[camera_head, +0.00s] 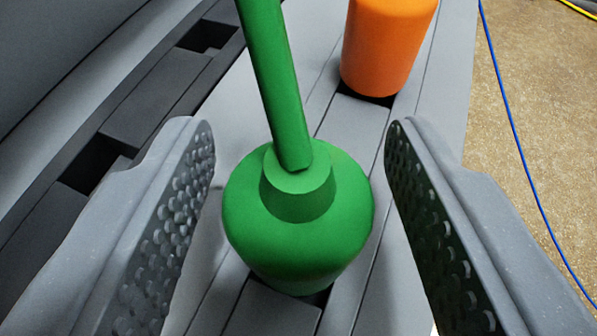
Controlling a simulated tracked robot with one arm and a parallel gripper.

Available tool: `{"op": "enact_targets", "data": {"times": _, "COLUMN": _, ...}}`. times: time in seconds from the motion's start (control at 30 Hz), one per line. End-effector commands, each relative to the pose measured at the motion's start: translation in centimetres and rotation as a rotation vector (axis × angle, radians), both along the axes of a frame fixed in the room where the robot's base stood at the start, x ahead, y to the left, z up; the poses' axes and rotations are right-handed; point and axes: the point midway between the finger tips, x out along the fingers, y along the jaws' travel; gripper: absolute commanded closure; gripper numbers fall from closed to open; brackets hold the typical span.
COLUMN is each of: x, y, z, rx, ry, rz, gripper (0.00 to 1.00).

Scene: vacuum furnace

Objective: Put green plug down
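The green plug (297,238) stands on the grey surface in the middle of the view. It has a wide rounded body, a narrower collar and a long green bar rising from its top, tilted a little to the left in the picture. My gripper (300,165) is open around it, one finger on each side. Floor or surface shows between the plug and the right finger; the left finger's edge is close to the plug, with a small gap. The plug's underside is hidden; a dark slot edge shows under it.
An orange plug (386,45) stands behind, at upper right, over a dark slot in the same grey slatted surface (262,308). Dark rectangular openings (208,36) lie at left. A blue cable (518,150) runs over the brown floor (545,95) at right.

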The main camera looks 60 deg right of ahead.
Motion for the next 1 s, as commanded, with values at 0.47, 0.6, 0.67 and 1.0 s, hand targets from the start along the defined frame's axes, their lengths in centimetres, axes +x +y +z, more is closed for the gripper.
{"op": "enact_targets", "data": {"times": 0.47, "x": -0.1, "y": 0.6, "z": 0.8, "rx": 0.001, "ry": 0.002, "rz": 0.004, "gripper": 0.46}}
{"op": "enact_targets", "data": {"times": 0.6, "x": -1.0, "y": 2.4, "z": 1.7, "rx": 0.000, "ry": 0.002, "rz": 0.004, "gripper": 0.46}}
{"op": "enact_targets", "data": {"times": 0.67, "x": -1.5, "y": 3.3, "z": 2.1, "rx": 0.000, "ry": 0.003, "rz": 0.004, "gripper": 0.46}}
{"op": "enact_targets", "data": {"times": 1.0, "x": -4.0, "y": 8.0, "z": 4.3, "rx": 0.001, "ry": 0.002, "rz": 0.003, "gripper": 0.46}}
